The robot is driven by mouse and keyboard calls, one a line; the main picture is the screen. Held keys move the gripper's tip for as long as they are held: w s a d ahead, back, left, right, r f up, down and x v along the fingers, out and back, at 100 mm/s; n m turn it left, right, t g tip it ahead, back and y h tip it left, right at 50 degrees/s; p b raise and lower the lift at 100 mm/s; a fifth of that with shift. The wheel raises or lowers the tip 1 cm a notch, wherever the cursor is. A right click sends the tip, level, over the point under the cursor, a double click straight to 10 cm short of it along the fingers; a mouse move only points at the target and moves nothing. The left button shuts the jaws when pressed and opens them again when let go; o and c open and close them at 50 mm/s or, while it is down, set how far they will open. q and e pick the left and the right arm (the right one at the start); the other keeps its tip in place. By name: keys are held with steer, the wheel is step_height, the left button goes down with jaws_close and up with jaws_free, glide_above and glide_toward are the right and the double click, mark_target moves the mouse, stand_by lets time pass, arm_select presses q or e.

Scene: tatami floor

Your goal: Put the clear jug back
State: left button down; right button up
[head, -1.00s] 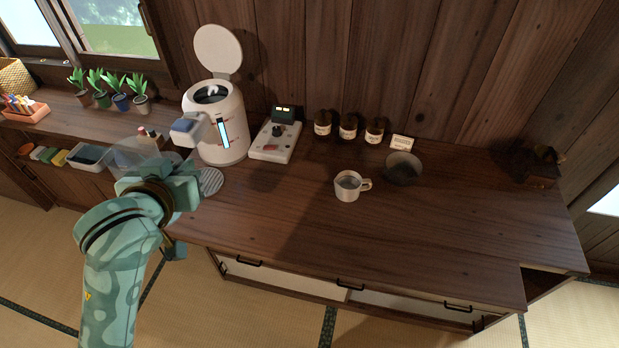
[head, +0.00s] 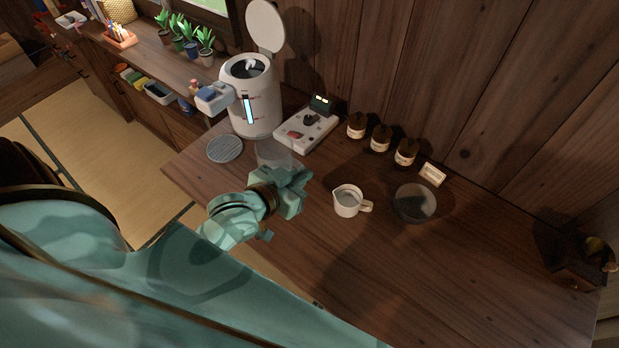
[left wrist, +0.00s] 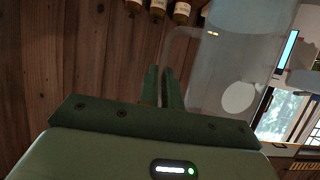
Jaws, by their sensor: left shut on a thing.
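My left gripper (head: 292,185) is shut on the clear jug (head: 275,154) and holds it over the counter, in front of the white switch box. The jug is see-through and its outline is faint. A round ribbed grey mat (head: 225,149) lies bare on the counter to the left of the jug. My right gripper is not in view.
The switch box (head: 306,131), several brown jars (head: 380,139) and a small card (head: 432,174) line the wall. The counter's front right (head: 430,285) is clear.

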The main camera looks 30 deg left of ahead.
arm_select(q)
steer(key=w+f+b, duration=0.5)
steer(key=w+f, duration=0.7)
steer(key=f, duration=0.1)
steer(key=shift+w+f, duration=0.35)
steer(key=shift+w, duration=0.05)
steer(key=shift+d, duration=0.1)
steer(key=shift+f, duration=0.2)
steer(key=c, duration=1.6)
jaws_free()
